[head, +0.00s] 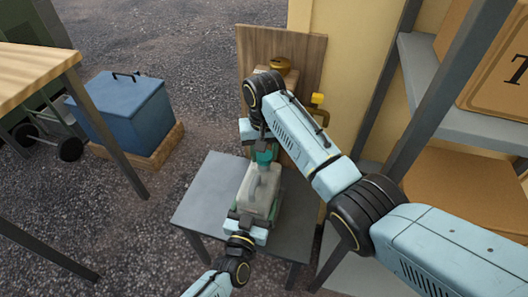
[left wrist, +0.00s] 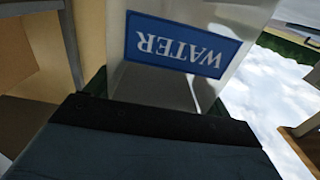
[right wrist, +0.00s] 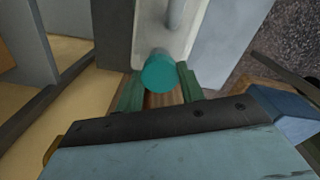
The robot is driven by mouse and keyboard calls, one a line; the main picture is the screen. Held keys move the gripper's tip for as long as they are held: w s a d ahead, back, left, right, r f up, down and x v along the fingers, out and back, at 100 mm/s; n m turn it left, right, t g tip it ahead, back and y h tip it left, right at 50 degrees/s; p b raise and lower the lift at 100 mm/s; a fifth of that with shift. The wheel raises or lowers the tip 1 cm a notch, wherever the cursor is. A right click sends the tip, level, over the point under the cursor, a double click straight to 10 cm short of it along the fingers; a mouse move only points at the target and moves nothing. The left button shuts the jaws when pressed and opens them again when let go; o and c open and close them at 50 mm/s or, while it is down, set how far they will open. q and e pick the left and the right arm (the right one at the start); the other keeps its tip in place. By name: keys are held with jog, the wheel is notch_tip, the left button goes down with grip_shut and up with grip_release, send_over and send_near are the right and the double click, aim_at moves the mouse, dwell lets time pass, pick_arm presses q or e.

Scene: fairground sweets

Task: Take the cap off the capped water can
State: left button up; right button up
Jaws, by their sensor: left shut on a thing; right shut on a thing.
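The water can (head: 258,198) is a pale, translucent can standing upright on a small grey table (head: 208,192). Its blue WATER label (left wrist: 185,45) shows upside down in the left wrist view. A teal cap (head: 264,157) is at the can's top, on its far side; it shows as a round disc in the right wrist view (right wrist: 160,73). My right gripper (right wrist: 160,85) is shut on the cap, its green fingers on either side. Whether the cap still touches the can's neck is unclear. My left gripper (head: 246,218) is shut on the can's near lower part; its fingertips are mostly hidden.
Shelves with boxes (head: 470,190) are at right. The grey table's left part is clear.

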aim_at(264, 155)
jog(key=shift+r, duration=2.05)
pick_arm(q)
jog(key=o, duration=1.8)
